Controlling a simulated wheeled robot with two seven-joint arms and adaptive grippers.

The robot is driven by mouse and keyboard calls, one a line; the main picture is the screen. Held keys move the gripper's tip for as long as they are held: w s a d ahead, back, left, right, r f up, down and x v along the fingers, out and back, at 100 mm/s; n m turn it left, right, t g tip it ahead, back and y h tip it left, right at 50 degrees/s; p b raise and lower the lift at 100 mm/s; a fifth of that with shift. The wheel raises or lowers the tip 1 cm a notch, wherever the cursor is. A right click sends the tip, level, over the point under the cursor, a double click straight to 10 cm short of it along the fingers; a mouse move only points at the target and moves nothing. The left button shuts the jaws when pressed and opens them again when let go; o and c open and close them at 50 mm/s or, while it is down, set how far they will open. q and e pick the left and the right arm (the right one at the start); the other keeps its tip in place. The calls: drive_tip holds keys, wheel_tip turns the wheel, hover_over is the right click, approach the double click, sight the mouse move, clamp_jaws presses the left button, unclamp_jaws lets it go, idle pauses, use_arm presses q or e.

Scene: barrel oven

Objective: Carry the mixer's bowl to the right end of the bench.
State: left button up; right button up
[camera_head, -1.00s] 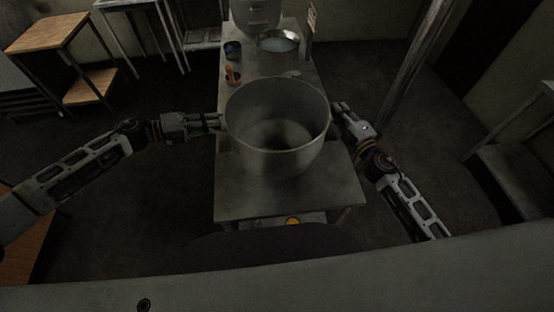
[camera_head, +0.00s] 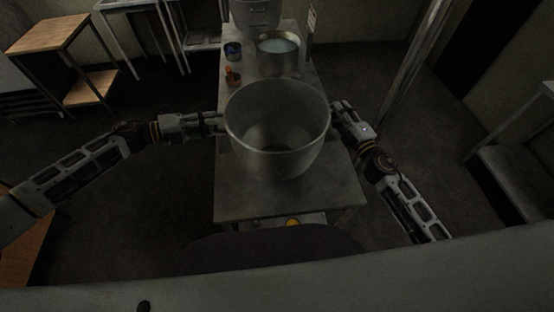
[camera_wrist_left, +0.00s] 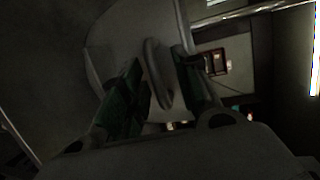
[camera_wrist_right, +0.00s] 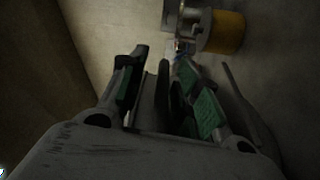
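The mixer's bowl (camera_head: 278,158), a large grey metal bowl, is upright above the near part of the bench (camera_head: 240,205). I cannot tell whether its base touches the top. My left gripper (camera_head: 222,122) is at its left side, with its fingers apart on either side of a looped handle, which shows in the left wrist view (camera_wrist_left: 158,75). My right gripper (camera_head: 337,106) is at its right side, with its fingers apart around the other handle, seen in the right wrist view (camera_wrist_right: 162,85). Contact on the handles is too dark to make out.
Behind the bowl stand a steel pan (camera_head: 278,62) with pale contents, a blue tin (camera_head: 232,49), a small orange object (camera_head: 233,76) and an upright card (camera_head: 312,20). A post (camera_head: 412,60) rises at the right.

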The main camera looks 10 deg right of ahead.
use_arm(q)
drive_tip(key=v, duration=1.1)
drive_tip(key=shift+a, duration=0.2)
use_arm(e)
drive_tip(key=shift+s, duration=0.15)
drive_tip(key=v, duration=1.1)
drive_tip(key=shift+s+d, duration=0.2)
drive_tip(key=shift+s, duration=0.1)
idle(0.6)
use_arm(q)
drive_tip(key=shift+s, duration=0.1)
idle(0.6)
